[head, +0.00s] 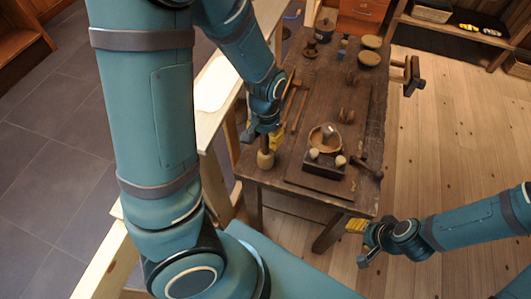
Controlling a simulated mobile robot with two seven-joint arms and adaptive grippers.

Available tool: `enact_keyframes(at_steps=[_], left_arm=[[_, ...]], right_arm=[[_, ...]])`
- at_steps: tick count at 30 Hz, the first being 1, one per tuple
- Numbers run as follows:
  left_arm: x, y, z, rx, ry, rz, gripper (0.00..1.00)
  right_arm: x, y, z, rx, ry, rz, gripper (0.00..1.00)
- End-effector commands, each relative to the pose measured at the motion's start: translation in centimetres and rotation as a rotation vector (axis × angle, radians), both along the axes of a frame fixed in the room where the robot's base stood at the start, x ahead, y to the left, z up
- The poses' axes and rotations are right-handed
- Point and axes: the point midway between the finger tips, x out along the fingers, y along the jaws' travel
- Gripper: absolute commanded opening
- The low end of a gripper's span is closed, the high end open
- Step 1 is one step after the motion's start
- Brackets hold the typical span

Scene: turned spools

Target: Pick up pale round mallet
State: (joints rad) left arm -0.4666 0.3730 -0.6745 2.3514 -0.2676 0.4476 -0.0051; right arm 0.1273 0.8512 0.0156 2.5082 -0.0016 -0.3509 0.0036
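The pale round mallet (265,159) stands head down near the left front corner of the dark wooden workbench (310,192), its darker handle pointing up. My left gripper (264,137) comes down over it from above. Its fingers look spread, one on each side of the handle, with a yellow pad showing on the right; contact is not visible. The gripper hides the handle's top. My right gripper (360,244) is open and empty, low in front of the bench's right front corner.
A wooden bowl (325,138) and a dark block with pale knobs (324,164) stand right of the mallet. A dark tool (369,167) lies at the right edge. Spools (346,115) and round pale-topped pieces (370,58) stand farther back. A light wooden rail (217,88) runs left of the bench.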

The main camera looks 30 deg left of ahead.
Motion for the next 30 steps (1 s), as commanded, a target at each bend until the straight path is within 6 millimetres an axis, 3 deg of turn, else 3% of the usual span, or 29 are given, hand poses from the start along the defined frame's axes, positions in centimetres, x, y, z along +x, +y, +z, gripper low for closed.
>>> enact_keyframes(at_steps=[1, 3, 17, 30], left_arm=[[0.0, 0.0, 0.0, 0.0, 0.0, 0.0, 0.18], [0.0, 0.0, 0.0, 0.0, 0.0, 0.0, 0.0], [0.0, 0.0, 0.4, 0.0, 0.001, 0.0, 0.0], [0.1, 0.0, 8.0, -0.001, -0.004, -0.001, 0.0]], right_arm=[[0.0, 0.0, 0.0, 0.0, 0.0, 0.0, 0.47], [0.0, 0.0, 0.0, 0.0, 0.0, 0.0, 0.47], [0.0, 0.0, 0.2, 0.0, 0.0, 0.0, 0.47], [0.1, 0.0, 3.4, -0.001, -0.001, -0.006, 0.47]])
